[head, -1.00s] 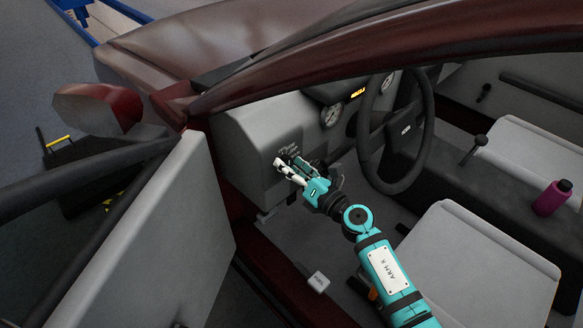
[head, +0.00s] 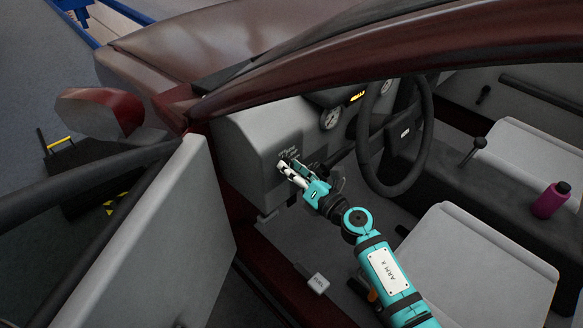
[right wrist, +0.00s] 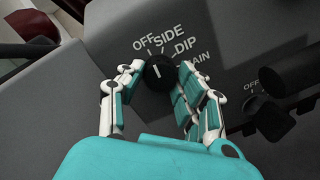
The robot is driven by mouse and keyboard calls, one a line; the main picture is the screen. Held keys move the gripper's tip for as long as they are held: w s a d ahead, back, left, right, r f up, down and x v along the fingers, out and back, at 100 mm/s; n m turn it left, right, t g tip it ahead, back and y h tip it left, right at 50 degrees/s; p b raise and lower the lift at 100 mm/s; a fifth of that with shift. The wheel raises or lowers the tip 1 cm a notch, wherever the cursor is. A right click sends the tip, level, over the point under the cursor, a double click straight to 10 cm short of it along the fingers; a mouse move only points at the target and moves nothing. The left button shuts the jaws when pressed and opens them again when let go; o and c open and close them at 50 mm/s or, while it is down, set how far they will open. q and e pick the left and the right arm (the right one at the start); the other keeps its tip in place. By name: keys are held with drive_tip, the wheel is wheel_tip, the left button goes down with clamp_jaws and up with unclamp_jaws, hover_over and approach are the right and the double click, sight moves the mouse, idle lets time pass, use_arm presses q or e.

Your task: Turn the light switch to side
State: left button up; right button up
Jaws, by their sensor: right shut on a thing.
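The light switch (right wrist: 161,72) is a round black knob on the grey dashboard panel, in the middle of the right wrist view. The white labels OFF, SIDE, DIP and MAIN run in an arc over and to the right of it. A short white mark on the knob points roughly up, towards the gap near OFF and SIDE; its exact setting is hard to tell. My right gripper (head: 284,163) is shut on the knob, with a finger on each side. In the head view the gripper hides most of the knob. My left gripper is not in view.
Another black control (right wrist: 271,122) with its own OFF label sits to the right on the panel. The steering wheel (head: 426,130) is right of my arm. The open car door (head: 150,235) stands on the left. A purple bottle (head: 551,199) is at the far right.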

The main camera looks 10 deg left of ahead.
drive_tip(key=shift+m+p, duration=2.05)
drive_tip(key=shift+m, duration=0.75)
drive_tip(key=o, duration=1.1)
drive_tip(key=shift+o, duration=0.2)
drive_tip(key=shift+d, duration=0.1)
drive_tip(key=v, duration=1.2)
drive_tip(key=shift+r, duration=0.2)
